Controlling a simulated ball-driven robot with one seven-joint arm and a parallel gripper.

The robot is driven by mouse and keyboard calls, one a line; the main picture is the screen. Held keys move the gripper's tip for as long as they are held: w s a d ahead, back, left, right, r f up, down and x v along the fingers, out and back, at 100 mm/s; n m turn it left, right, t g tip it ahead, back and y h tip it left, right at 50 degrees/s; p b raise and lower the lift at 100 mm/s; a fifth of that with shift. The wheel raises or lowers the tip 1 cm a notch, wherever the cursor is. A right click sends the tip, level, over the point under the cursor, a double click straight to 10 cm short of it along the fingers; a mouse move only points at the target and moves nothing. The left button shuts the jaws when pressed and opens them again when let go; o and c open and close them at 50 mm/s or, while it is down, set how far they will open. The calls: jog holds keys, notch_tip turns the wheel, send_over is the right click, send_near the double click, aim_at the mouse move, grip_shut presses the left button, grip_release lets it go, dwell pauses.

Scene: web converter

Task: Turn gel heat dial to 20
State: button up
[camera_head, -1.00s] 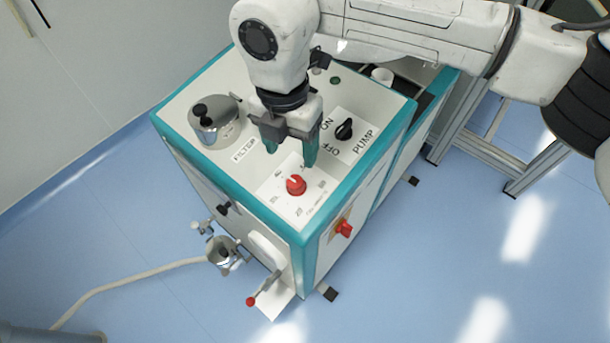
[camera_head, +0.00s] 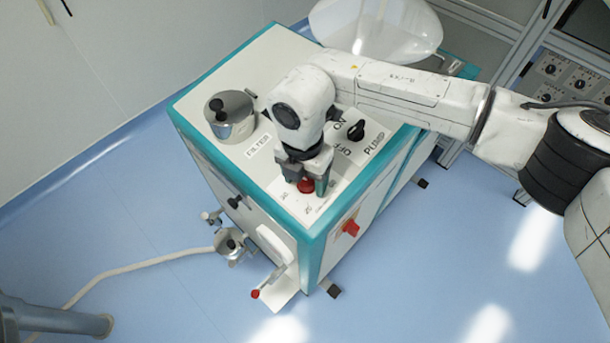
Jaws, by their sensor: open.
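The red dial (camera_head: 306,186) sits on a white scale plate (camera_head: 290,199) near the front corner of the cabinet's top. Numbers show on the plate, one of them looking like 20 near its front edge; the dial's pointer is hidden. My gripper (camera_head: 306,189) points down over the dial, with one green-grey finger on its left and one on its right. The fingers are open around the dial; I cannot tell whether they touch it.
The black pump knob (camera_head: 356,130) stands behind and right of my gripper. A steel filter pot (camera_head: 230,118) stands left on the cabinet top (camera_head: 262,75). A red switch (camera_head: 351,228) is on the side. A clear hopper (camera_head: 378,28) rises behind.

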jog(key=c, duration=1.1)
jog(key=shift+o, duration=0.2)
jog(key=shift+n, duration=0.3)
